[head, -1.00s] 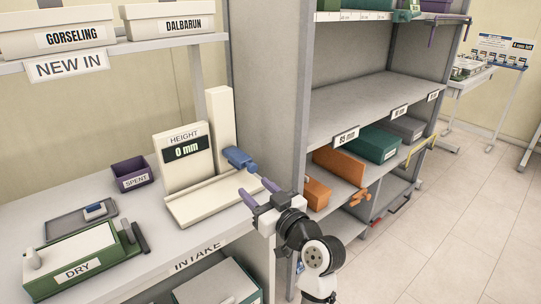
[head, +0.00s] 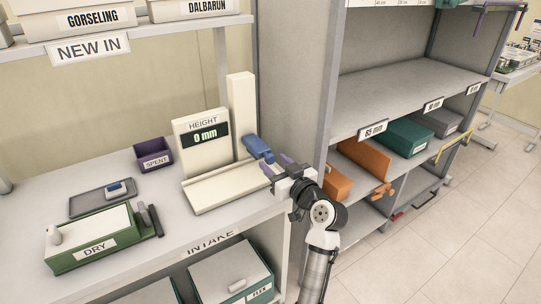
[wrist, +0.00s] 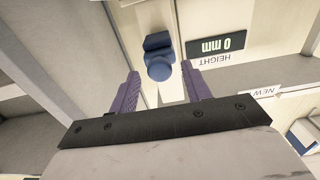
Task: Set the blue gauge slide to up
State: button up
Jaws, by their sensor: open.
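The blue gauge slide (head: 259,148) sits low on the upright cream column (head: 242,112) of the height gauge. The gauge's display panel (head: 203,137) reads 0 mm. My gripper (head: 272,163) is open, its purple fingers pointing at the slide from the front right. In the wrist view the blue slide (wrist: 158,62) shows ahead, between and beyond the open fingers of my gripper (wrist: 162,90). No contact between the fingers and the slide is visible in the wrist view.
A purple SPENT bin (head: 153,155), a grey tray (head: 88,204) and a green DRY box (head: 95,238) stand left on the intake counter. A grey shelf upright (head: 285,90) rises just right of the gauge. Shelves with orange and green boxes lie farther right.

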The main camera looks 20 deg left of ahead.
aim_at(272, 161)
jog(key=shift+x, duration=1.55)
